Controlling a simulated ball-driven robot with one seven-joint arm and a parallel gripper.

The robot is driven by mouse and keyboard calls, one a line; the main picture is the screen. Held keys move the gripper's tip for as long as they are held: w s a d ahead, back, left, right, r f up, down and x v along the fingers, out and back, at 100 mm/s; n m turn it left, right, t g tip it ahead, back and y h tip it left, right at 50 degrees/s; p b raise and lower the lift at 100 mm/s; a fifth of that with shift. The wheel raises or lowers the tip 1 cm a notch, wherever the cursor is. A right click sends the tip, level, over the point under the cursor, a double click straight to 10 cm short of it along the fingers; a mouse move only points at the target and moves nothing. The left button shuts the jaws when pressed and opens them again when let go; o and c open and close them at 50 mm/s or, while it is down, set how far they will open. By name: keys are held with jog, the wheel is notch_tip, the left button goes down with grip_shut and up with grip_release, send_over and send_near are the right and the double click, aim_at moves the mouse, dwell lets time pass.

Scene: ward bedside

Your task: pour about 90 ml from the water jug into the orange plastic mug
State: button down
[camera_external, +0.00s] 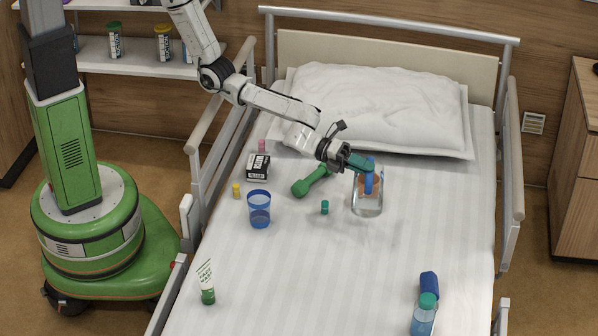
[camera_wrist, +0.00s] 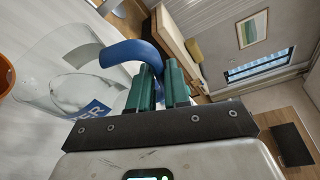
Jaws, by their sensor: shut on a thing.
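The clear water jug (camera_external: 367,203) with a blue handle is on or just above the bed, right of centre; it looks roughly upright. I cannot tell whether its base touches the sheet. My gripper (camera_external: 359,165) has its green fingers shut on the blue handle. In the wrist view my gripper (camera_wrist: 163,82) pinches the handle (camera_wrist: 130,52), and the clear jug body (camera_wrist: 65,75) with part of its blue label fills the left side. An orange rim, likely the orange plastic mug (camera_wrist: 4,72), shows at the far left edge. In the external view it is mostly hidden behind the jug.
On the bed (camera_external: 330,285) lie a green dumbbell (camera_external: 311,181), a small green bottle (camera_external: 325,207), a blue cup (camera_external: 259,209), a yellow bottle (camera_external: 236,191), a box (camera_external: 258,167), a tube (camera_external: 206,283) and a blue bottle (camera_external: 423,318). A pillow (camera_external: 375,105) lies behind. The bed's middle front is clear.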

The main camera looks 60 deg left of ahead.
aim_at(363, 192)
jog(key=shift+w+a+r, duration=0.1)
jog(key=shift+r, duration=0.15)
jog(key=shift+w+a+r+n+p, duration=0.2)
jog(key=shift+w+a+n+p, duration=0.1)
jog(key=shift+a+n+p, duration=0.15)
jog(key=shift+w+a+r+n, duration=0.2)
jog(key=shift+w+a+n, duration=0.05)
jog(key=shift+w+a, duration=0.05)
dwell(0.8)
jog(key=shift+w+a+r+n+h+p, duration=0.25)
jog(key=shift+n+h+p, duration=0.15)
jog(key=shift+h+p, duration=0.15)
dwell(0.9)
jog(key=s+d+f+m+b, duration=0.1)
jog(key=s+d+f+m+y+b, duration=0.1)
jog(key=s+d+b, duration=0.1)
jog(key=shift+d+f, duration=0.25)
jog(key=shift+f, duration=0.05)
jog(key=shift+s+d+f+m+y, duration=0.25)
jog(key=shift+m+y, duration=0.1)
jog(key=shift+m, duration=0.15)
jog(key=shift+s+d+f+m+y+b, duration=0.4)
jog(key=shift+s+d+f+m+b, duration=0.2)
jog(key=shift+f, duration=0.2)
dwell(0.9)
